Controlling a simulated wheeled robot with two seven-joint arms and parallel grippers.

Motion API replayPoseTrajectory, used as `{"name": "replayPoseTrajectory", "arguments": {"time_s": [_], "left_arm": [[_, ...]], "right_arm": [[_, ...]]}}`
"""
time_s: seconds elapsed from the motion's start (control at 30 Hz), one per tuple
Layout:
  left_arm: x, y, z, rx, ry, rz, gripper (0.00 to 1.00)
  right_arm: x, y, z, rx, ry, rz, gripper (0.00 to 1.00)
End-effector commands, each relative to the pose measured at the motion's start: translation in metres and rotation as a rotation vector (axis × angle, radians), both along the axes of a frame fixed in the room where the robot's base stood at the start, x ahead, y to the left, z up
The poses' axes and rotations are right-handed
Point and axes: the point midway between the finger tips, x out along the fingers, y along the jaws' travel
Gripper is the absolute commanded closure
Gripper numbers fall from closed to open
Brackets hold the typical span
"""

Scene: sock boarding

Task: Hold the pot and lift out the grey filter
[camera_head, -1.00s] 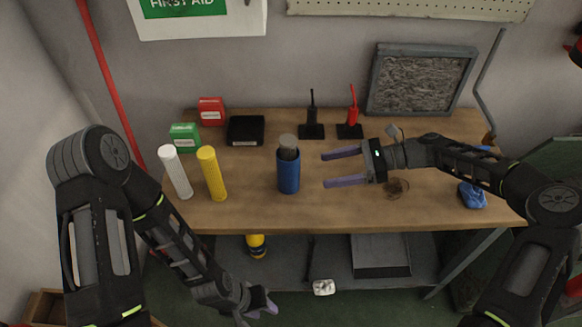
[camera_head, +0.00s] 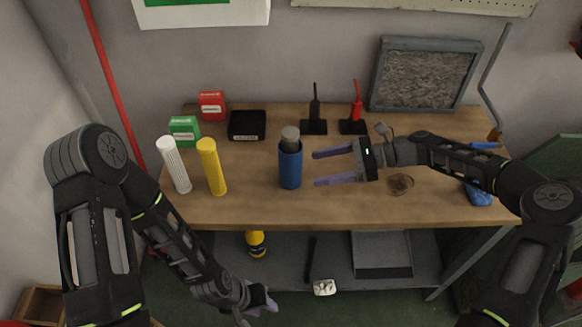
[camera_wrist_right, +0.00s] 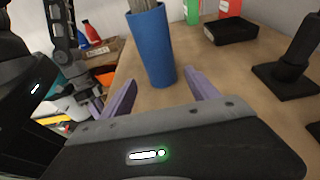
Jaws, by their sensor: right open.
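The blue pot (camera_head: 290,168) stands upright on the workbench, and the grey filter (camera_head: 290,138) sticks out of its top. My right gripper (camera_head: 333,167) is open just to the right of the pot, its purple fingers pointing at it, apart from it. In the right wrist view the pot (camera_wrist_right: 152,48) stands ahead, beyond the open fingertips (camera_wrist_right: 160,82), with the grey filter (camera_wrist_right: 142,4) at its mouth cut by the top edge. My left gripper (camera_head: 265,302) hangs low in front of the bench, away from the pot; its jaw opening is unclear.
A white cylinder (camera_head: 174,166) and a yellow cylinder (camera_head: 212,168) stand left of the pot. Behind are a black box (camera_head: 247,125), red box (camera_head: 212,105), green box (camera_head: 184,130) and two radios, black (camera_head: 314,118) and red (camera_head: 355,115). A brown ring (camera_head: 400,184) lies right.

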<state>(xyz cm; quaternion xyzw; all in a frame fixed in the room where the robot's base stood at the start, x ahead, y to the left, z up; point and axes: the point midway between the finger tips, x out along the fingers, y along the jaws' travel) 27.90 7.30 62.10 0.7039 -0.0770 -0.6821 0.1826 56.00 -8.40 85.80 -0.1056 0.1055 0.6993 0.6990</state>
Motion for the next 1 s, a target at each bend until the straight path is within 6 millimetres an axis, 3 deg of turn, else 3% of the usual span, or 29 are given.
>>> {"name": "replayPoseTrajectory", "arguments": {"time_s": [0.3, 0.5, 0.93, 1.0], "left_arm": [[0.0, 0.0, -0.012, 0.0, -0.001, 0.0, 0.64], [0.0, 0.0, -0.014, 0.0, -0.001, 0.0, 0.64], [0.0, 0.0, -0.015, 0.0, -0.001, 0.0, 0.64], [0.0, 0.0, -0.015, 0.0, -0.001, 0.0, 0.64]], "right_arm": [[-0.001, 0.046, -0.014, 0.001, 0.0, 0.002, 0.31], [0.0, 0.066, -0.021, 0.0, 0.0, 0.001, 0.31], [0.0, 0.073, -0.023, -0.001, 0.0, -0.001, 0.31], [0.0, 0.073, -0.023, 0.0, 0.0, -0.001, 0.35]]}}
